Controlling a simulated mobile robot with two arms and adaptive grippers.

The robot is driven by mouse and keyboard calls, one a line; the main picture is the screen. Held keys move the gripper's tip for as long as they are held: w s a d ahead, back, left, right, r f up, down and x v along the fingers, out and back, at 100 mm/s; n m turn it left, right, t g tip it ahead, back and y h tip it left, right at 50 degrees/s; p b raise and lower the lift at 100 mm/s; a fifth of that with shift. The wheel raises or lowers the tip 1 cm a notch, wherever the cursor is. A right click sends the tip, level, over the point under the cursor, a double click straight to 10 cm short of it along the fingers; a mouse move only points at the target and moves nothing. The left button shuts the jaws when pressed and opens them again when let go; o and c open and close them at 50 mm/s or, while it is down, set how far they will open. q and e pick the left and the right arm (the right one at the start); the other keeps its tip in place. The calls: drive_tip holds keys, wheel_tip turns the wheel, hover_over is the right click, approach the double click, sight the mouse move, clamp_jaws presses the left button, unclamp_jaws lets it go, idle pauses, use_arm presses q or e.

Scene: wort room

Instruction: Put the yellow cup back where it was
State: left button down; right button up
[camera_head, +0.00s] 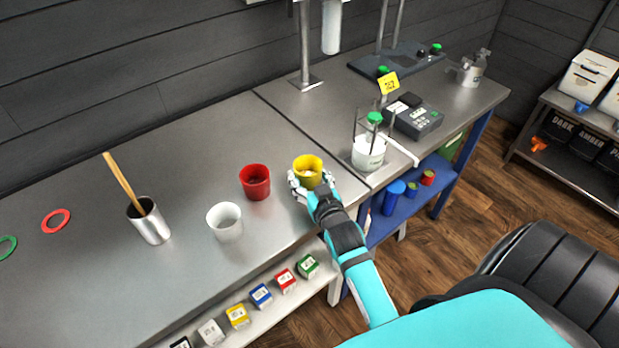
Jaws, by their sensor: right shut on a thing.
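The yellow cup (308,164) is at the right end of the left steel table, to the right of the red cup. My right gripper (307,185) is shut on the yellow cup, with its fingers at the cup's near side. I cannot tell whether the cup's base touches the table. My left gripper does not show.
A steel tumbler with a wooden stick (150,222) stands left. A red ring (55,221) and a green ring (8,247) lie farther left. A beaker with a green top (368,152) stands close to the right, by a grey meter (418,120). Several small boxes sit on the lower shelf.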

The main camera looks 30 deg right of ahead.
drive_tip(key=shift+f, duration=0.3)
drive_tip(key=shift+f, duration=0.15)
drive_tip(key=o, duration=1.2)
